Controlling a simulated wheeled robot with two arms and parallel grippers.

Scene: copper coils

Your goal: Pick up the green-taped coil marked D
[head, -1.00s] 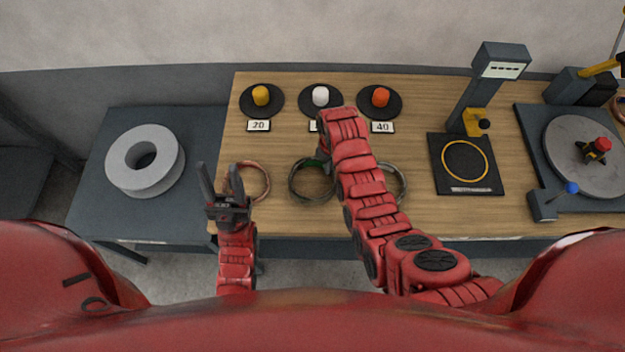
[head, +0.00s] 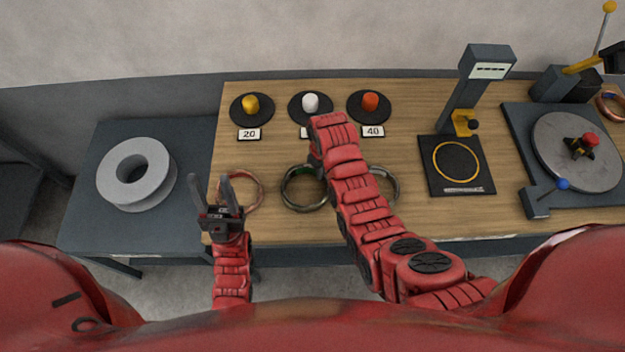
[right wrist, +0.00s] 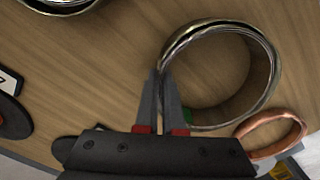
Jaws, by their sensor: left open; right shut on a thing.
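The green-taped coil (head: 284,200) is the middle one of three coils on the wooden table; no letter on it is readable. My right gripper (right wrist: 158,75) is shut on its rim, with green tape (right wrist: 218,118) showing beside the fingers in the right wrist view. The arm hides part of this grip in the head view. I cannot tell whether the coil is clear of the table. My left gripper (head: 210,184) is open and empty, with its fingers pointing up in the picture, just left of a copper coil (head: 260,186).
A grey coil (head: 397,187) lies right of my right arm. Yellow (head: 251,104), white (head: 310,102) and orange (head: 370,102) knobs stand on black discs behind. A black scale (head: 457,187) and a turntable (head: 570,165) are at right. A grey spool (head: 137,192) sits on the left table.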

